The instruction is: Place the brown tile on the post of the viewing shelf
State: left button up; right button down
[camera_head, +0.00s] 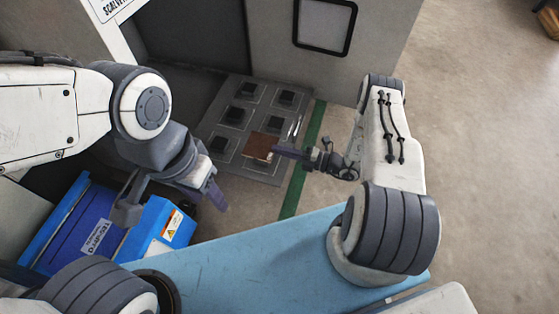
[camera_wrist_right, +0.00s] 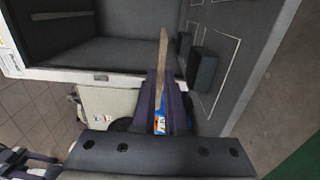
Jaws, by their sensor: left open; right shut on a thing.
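The brown tile (camera_head: 259,146) is in my right gripper (camera_head: 279,152), in front of the lower right part of the viewing shelf (camera_head: 257,169). In the right wrist view the tile (camera_wrist_right: 163,52) is seen edge-on, upright between the two fingers (camera_wrist_right: 163,82). A dark post (camera_wrist_right: 203,69) stands to its right there, with a visible gap. Several dark square posts, such as one at the lower left (camera_head: 222,145), show on the grey panel in the head view. The tile hides the panel spot behind it. My left gripper (camera_head: 172,202) is open and empty, left of the shelf.
A blue box (camera_head: 95,232) with a warning label stands at the lower left, below my left gripper. A blue surface (camera_head: 255,262) crosses the front. A green strip (camera_head: 302,165) runs along the floor beside the shelf. Open floor (camera_head: 470,150) lies to the right.

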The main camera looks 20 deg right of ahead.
aim_at(280, 163)
jog(key=shift+a+f+b, duration=0.1)
jog(key=shift+f+b, duration=1.6)
jog(key=shift+f, duration=0.5)
jog(key=c, duration=0.9)
grip_release()
jog(key=shift+c, duration=0.2)
